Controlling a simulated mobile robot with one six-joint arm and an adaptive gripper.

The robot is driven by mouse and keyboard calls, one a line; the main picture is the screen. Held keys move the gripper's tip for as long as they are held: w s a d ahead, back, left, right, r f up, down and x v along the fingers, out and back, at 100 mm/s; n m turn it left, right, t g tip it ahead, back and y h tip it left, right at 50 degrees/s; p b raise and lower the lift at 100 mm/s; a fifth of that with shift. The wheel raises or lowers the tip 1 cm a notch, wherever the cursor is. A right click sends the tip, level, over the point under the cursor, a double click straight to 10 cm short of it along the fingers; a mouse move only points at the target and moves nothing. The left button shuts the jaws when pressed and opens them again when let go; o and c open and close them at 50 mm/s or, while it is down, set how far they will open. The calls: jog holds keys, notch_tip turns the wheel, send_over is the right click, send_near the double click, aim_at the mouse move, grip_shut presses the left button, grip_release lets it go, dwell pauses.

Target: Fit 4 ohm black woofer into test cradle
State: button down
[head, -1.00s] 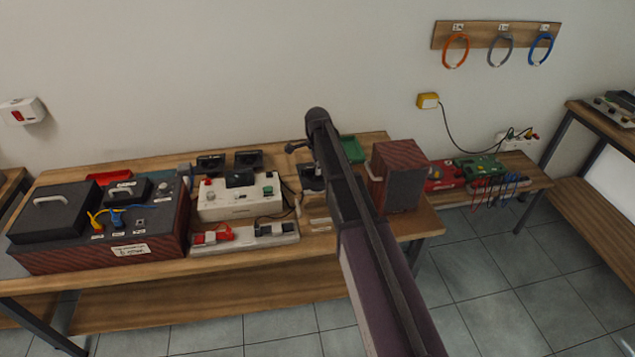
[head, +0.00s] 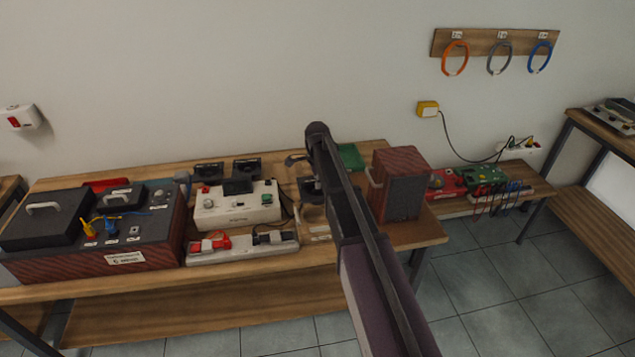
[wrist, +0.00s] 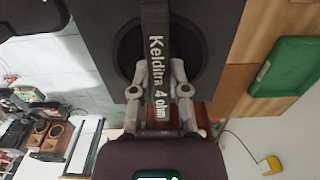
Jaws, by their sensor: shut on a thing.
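My gripper (wrist: 159,93) is shut on the raised bar of a black woofer (wrist: 215,25) in the wrist view. The bar reads "Kelditra 4 ohm", and a dark round cone shows behind it. In the head view my arm crosses the middle and largely hides the gripper, so I cannot tell how high the woofer is held. Two other black speaker-like pieces (head: 208,172) (head: 246,168) stand at the back of the bench. I cannot tell for certain which piece is the test cradle.
A white device (head: 235,212) and a pale strip with red and black parts (head: 243,247) stand mid-bench. A large dark-topped box (head: 90,240) fills the left. A reddish-brown cabinet (head: 402,185) stands right of my arm. A green tray (wrist: 285,65) lies nearby in the wrist view.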

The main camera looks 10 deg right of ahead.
jog(key=shift+f+b, duration=1.35)
jog(key=shift+f, duration=0.1)
notch_tip(320, 180, down, 10)
jog(key=b, duration=0.9)
jog(key=shift+r+b, duration=0.2)
jog(key=shift+b, duration=0.1)
dwell(3.3)
jog(key=c, duration=0.5)
grip_release()
jog(key=shift+c, duration=0.2)
jog(key=shift+r, duration=0.1)
